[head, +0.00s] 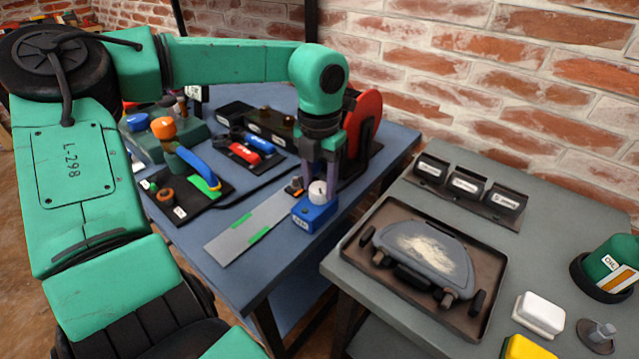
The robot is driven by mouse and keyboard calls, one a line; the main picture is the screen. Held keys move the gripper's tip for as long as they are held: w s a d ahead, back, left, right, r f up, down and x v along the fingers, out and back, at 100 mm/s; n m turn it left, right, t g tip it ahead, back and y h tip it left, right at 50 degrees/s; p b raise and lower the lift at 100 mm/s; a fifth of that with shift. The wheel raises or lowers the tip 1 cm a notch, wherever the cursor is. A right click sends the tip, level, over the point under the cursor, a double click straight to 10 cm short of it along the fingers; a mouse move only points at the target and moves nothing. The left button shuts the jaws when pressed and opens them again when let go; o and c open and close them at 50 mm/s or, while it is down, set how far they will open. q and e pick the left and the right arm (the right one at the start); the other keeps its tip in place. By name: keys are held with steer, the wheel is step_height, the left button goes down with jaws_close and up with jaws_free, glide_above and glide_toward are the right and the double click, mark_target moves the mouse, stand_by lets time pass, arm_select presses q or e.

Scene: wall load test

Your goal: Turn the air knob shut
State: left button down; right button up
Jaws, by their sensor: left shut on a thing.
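A small round white knob (318,193), which looks like the air knob, sits on top of a blue block (316,215) near the right side of the blue table. The block has a white label on its front, too small to read surely. My left gripper (319,190) comes down from above, its two fingers on either side of the knob, shut on it. The fingers hide part of the knob, and its turn angle cannot be told. My right gripper is out of view.
A grey plate with green strips (250,232) lies left of the block. A red disc (366,115) stands close behind. A black board with a blue-handled valve (196,165) is further left. A grey table (455,213) with a dark tray (365,262) stands at right, across a gap.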

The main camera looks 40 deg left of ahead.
mark_target(319, 187)
arm_select(q)
steer(key=m, duration=0.5)
steer(key=shift+r+m, duration=0.1)
steer(key=shift+m, duration=2.4)
steer(key=shift+c, duration=1.5)
jaws_free()
step_height(319, 187, up, 14)
steer(key=p, duration=0.1)
steer(key=shift+r+p, duration=0.25)
steer(key=shift+p, duration=0.05)
steer(key=shift+r, duration=0.1)
